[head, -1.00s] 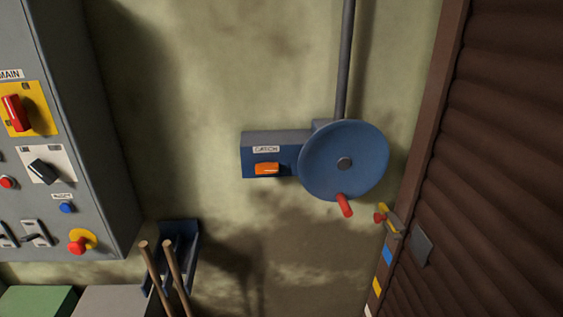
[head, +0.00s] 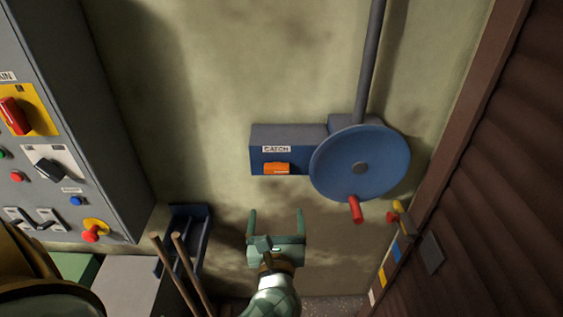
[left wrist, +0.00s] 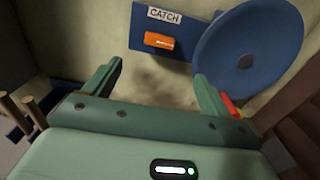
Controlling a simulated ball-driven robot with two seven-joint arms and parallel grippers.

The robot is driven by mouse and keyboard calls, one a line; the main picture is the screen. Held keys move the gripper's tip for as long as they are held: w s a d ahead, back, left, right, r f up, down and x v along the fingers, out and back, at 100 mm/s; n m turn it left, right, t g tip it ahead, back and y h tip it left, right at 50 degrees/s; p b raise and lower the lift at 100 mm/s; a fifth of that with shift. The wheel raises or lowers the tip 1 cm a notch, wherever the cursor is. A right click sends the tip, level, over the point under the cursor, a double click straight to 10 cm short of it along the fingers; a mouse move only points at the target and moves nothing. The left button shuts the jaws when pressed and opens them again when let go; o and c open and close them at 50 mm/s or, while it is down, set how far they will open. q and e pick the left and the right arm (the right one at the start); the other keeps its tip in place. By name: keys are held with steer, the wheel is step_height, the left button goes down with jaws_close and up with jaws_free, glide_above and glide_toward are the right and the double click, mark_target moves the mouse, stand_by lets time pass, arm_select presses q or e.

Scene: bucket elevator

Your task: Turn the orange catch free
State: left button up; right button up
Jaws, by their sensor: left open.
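The orange catch (head: 277,168) is a small bar lying level on the front of a blue box (head: 310,133) under a CATCH label. It also shows in the left wrist view (left wrist: 159,41), beyond and between my fingers. My left gripper (head: 275,212) is open and empty, its two green fingers pointing up toward the catch from below, apart from it. The left wrist view also shows its spread fingers (left wrist: 158,70). My right gripper is not in either view.
A blue wheel (head: 335,165) with a red handle (head: 356,209) sits right of the catch. A grey control cabinet (head: 95,110) stands at left, with wooden handles (head: 168,270) below it. A brown corrugated shutter (head: 490,190) is at right. The wall below the catch is bare.

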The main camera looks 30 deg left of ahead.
arm_select(q)
steer(key=p, duration=0.1)
glide_toward(277, 170)
steer(key=x, duration=0.9)
steer(key=shift+s+p, duration=0.1)
steer(key=shift+p, duration=0.25)
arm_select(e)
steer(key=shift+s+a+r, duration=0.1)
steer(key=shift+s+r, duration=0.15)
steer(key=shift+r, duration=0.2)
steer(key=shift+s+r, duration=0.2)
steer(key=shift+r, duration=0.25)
arm_select(q)
steer(key=c, duration=1)
